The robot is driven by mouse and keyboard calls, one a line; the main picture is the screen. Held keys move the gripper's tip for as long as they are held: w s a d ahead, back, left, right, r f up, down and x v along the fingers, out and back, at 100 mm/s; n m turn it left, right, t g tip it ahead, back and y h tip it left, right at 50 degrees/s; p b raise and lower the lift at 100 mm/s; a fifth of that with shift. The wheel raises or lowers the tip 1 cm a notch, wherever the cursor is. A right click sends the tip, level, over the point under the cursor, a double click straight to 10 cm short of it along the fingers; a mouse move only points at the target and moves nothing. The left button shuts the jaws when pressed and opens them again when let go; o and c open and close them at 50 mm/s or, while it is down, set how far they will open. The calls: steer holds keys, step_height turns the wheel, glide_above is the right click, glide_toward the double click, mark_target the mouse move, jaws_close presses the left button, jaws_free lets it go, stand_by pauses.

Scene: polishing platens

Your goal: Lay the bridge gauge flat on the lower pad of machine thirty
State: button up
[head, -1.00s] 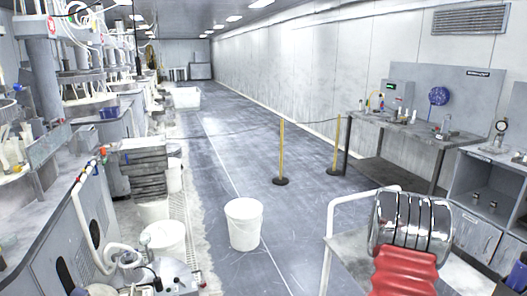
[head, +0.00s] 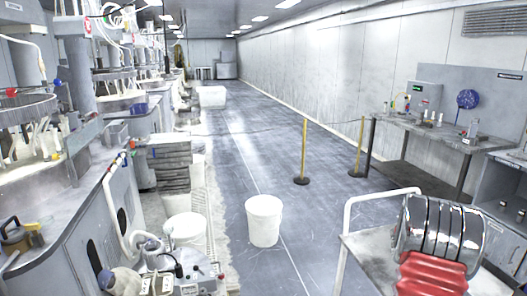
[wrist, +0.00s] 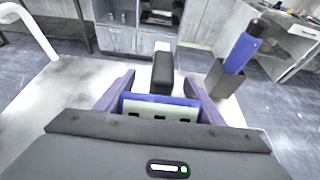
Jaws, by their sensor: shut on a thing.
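My gripper (wrist: 160,76) shows in the wrist view with its two purple-grey fingers. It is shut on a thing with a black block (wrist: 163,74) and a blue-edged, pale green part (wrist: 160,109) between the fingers. I take this held thing to be the bridge gauge, but its shape is partly hidden by the gripper. In the head view the polishing machines stand along the left, the nearest one with a grey body (head: 75,215) and a round platen (head: 25,112) above it. I cannot read a machine number, and I cannot make out a lower pad.
A white bucket (head: 264,222) stands on the aisle floor. A pale cart (head: 352,262) at lower right carries chrome rings (head: 445,232) and a red ribbed thing (head: 430,276). Yellow rope posts (head: 303,150) stand before a grey bench (head: 430,130).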

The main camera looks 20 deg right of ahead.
steer(key=shift+w+a+f, duration=0.1)
steer(key=shift+w+a, duration=0.05)
steer(key=shift+a, duration=0.25)
steer(key=w+a+f+n+t+y, duration=0.1)
steer(key=w+a+n+t, duration=0.2)
steer(key=w+a, duration=0.5)
steer(key=w+a+n+t, duration=0.2)
steer(key=w+a+t, duration=0.15)
steer(key=a, duration=0.85)
steer(key=w+a+f+n+t+y, duration=0.1)
steer(key=w+a+n+t, duration=0.2)
steer(key=w+a, duration=0.55)
steer(key=w+a+r+n+t+y, duration=0.1)
steer(key=a+n+t+y, duration=0.1)
steer(key=a, duration=1.8)
steer(key=w+a+r+n+t+y, duration=0.1)
steer(key=a+n+y, duration=0.4)
steer(key=a, duration=1.5)
steer(key=r+n+t, duration=0.1)
steer(key=t, duration=0.1)
steer(key=shift+t, duration=0.35)
steer(key=shift+a+r, duration=0.1)
